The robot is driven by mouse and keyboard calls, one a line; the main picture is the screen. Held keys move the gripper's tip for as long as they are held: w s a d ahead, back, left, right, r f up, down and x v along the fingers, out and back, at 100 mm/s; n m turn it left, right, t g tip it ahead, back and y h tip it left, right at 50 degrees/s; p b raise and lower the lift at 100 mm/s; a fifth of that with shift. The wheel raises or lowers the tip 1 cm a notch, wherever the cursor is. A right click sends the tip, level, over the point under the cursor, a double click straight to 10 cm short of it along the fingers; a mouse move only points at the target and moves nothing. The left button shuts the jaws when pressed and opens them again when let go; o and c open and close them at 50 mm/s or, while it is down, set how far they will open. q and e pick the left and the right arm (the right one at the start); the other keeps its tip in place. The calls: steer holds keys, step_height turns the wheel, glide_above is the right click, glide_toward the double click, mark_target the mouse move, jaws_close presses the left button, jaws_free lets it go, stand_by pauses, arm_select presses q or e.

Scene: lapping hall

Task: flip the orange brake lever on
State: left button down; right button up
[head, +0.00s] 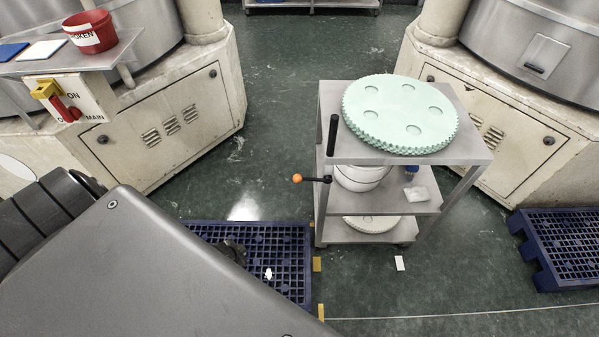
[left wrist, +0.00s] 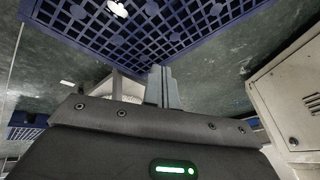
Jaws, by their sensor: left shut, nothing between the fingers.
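The brake lever is a short dark arm with an orange ball knob (head: 297,179). It sticks out to the left from the near left post of a grey cart (head: 470,150), below a black upright handle (head: 333,135). My left arm fills the lower left of the head view and mostly hides its own gripper there. In the left wrist view my left gripper's (left wrist: 163,86) grey fingers are together and empty. The cart shows partly behind them, and I cannot make out the lever there. In the head view the knob is clear of my arm. My right gripper is not in view.
The cart carries a pale green toothed disc (head: 400,112) on top. A blue pallet (head: 290,235) lies left of the cart, another (head: 560,240) at right. A machine at left has a red-handled switch (head: 62,105) and a red bucket (head: 90,32). Floor between machines is open.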

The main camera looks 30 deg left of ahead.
arm_select(q)
steer(key=w+a+r+m+t+h, duration=0.2)
steer(key=w+a+r+t, duration=0.1)
steer(key=w+r, duration=1.05)
steer(key=w+a+r+m+t+h, duration=0.1)
steer(key=w+a+r+t, duration=0.15)
steer(key=w+r, duration=1.1)
steer(key=d+r+m+g+h+b, duration=0.1)
steer(key=d+r+m+h, duration=0.2)
steer(key=r, duration=0.5)
steer(key=d+r+m+h, duration=0.15)
steer(key=d+r, duration=0.25)
steer(key=r, duration=0.4)
steer(key=s+d+n+g+h, duration=0.2)
steer(key=s+d+g, duration=0.1)
steer(key=s+d, duration=0.3)
steer(key=shift+s+d+r, duration=0.25)
steer(key=shift+r, duration=0.1)
